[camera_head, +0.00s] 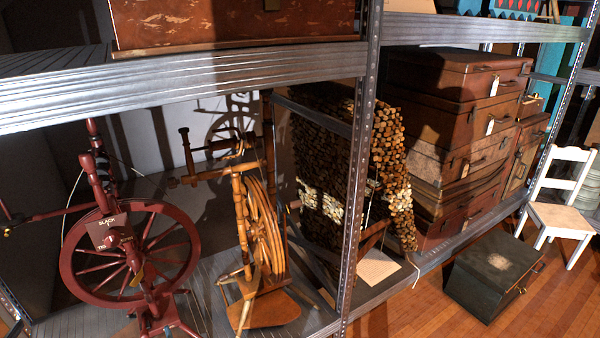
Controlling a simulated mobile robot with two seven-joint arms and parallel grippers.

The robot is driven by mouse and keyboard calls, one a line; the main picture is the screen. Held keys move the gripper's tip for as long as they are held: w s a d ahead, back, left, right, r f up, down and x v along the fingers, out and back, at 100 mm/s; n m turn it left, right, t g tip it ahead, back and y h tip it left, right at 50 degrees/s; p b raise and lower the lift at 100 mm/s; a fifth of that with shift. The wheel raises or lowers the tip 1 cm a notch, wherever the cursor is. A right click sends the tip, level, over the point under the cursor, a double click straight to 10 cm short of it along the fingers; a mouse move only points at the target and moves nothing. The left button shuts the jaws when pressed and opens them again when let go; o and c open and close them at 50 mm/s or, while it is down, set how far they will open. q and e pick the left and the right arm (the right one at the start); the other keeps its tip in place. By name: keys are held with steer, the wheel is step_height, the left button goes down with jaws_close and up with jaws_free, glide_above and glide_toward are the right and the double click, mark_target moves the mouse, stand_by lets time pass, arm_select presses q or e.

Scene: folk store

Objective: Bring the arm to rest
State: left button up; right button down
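Neither of my arms and neither gripper shows in the head view. The view is filled by a grey metal shelf rack (180,82) with old goods on it. A red spinning wheel (107,232) stands on the lower shelf at the left. A brown wooden spinning wheel (262,230) stands to its right.
A metal upright (358,165) crosses the middle. Stacked suitcases (460,80) stand right of a beaded hanging piece (392,170). A dark chest (495,272) and a white chair (562,215) are on the wooden floor (555,310). Bare floor shows at the lower right.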

arm_select(q)
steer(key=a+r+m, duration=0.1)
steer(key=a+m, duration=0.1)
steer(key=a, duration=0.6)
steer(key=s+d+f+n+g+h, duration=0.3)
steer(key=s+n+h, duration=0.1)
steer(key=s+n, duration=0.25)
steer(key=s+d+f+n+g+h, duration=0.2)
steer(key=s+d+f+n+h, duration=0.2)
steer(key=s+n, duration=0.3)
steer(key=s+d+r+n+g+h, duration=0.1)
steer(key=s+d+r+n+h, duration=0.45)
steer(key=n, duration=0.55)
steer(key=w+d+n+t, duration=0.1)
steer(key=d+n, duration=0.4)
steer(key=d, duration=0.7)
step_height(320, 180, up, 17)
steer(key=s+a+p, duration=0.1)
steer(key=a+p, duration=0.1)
steer(key=p, duration=2.3)
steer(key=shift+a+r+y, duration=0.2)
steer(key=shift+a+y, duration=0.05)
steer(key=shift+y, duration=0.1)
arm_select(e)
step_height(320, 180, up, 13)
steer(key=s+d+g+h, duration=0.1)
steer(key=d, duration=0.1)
